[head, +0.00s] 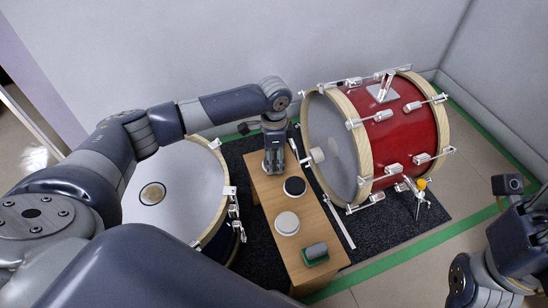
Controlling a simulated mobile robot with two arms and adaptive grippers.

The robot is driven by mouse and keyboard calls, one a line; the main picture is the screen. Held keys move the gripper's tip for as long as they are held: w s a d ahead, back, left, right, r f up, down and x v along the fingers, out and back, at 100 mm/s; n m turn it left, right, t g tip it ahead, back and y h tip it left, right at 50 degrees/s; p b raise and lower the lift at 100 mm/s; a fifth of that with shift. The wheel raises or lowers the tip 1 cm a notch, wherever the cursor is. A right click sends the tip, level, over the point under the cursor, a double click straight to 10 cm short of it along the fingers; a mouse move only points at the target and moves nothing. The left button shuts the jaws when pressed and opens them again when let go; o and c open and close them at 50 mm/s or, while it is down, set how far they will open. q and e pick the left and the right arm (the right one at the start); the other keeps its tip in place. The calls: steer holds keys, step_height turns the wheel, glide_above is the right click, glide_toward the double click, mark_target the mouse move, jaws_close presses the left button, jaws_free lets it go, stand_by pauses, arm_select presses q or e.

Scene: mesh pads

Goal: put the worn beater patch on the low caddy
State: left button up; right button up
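The low caddy seems to be the long wooden stand (262,195) between the two drums. A faint, darker round patch (336,152) shows on the pale head of the red bass drum; I cannot tell if it is the worn beater patch. A dark disc (295,187) and a white disc (287,223) lie on the stand. My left gripper (274,172) points down over the stand's far end, behind the dark disc. Its fingers are too small and dark to show whether they are open or hold anything. Parts of my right arm show at lower right, without clear fingers.
The red bass drum (405,130) lies on its side right of the stand, with a pale beater (318,155) at its head. A drum with a pale top (180,190) stands left. A green-based block (315,253) sits at the stand's near end. Dark carpet (375,230) lies below.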

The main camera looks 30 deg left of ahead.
arm_select(q)
steer(key=o, duration=0.9)
steer(key=shift+f, duration=0.1)
